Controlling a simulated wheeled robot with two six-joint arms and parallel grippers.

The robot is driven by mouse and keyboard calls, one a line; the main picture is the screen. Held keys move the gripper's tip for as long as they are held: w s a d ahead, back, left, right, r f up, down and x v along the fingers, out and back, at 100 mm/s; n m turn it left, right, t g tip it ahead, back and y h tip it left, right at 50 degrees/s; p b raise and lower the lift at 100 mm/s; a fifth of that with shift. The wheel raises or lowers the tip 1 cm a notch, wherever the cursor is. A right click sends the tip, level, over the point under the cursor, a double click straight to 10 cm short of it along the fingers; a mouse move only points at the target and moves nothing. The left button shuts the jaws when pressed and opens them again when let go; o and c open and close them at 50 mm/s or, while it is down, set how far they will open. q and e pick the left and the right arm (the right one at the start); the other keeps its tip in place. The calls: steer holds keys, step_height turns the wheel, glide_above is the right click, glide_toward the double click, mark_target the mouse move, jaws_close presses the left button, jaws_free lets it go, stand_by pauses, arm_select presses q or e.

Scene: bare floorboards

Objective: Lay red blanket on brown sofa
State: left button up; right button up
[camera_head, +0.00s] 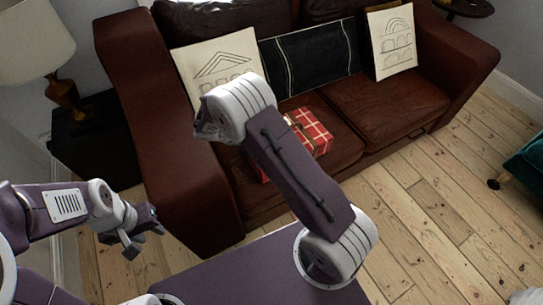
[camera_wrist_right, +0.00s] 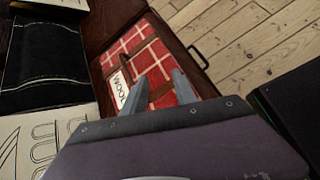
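The brown leather sofa (camera_head: 395,100) fills the back of the head view. The red blanket (camera_head: 313,130), with a white check pattern and a brown strap, lies folded on its seat, partly hidden by my right arm. The blanket also shows in the right wrist view (camera_wrist_right: 122,60), with a white label reading WOOL. My right gripper (camera_wrist_right: 161,82) is above the blanket, its two fingers apart with red cloth visible between them. Whether the fingertips touch it cannot be told. My left gripper (camera_head: 145,243) is open and empty, low at the left, in front of the sofa's left arm.
Two cream cushions (camera_head: 391,42) and a black cushion (camera_head: 312,58) lean on the sofa back. A dark side table with a lamp (camera_head: 62,100) stands left of the sofa. A teal seat (camera_head: 527,165) is at the right edge. The floorboards (camera_head: 440,205) between are clear.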

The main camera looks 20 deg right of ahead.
steer(key=s+a+r+m+y, duration=0.2)
steer(key=s+m+y, duration=0.2)
steer(key=s+m, duration=0.3)
steer(key=s+a+r+m+t+y, duration=0.1)
steer(key=s+a+r+m+y, duration=0.1)
steer(key=s+m+y, duration=0.3)
steer(key=s+m, duration=0.2)
steer(key=s, duration=0.2)
steer(key=shift+s+a+r+y, duration=0.3)
steer(key=shift+s+a, duration=0.1)
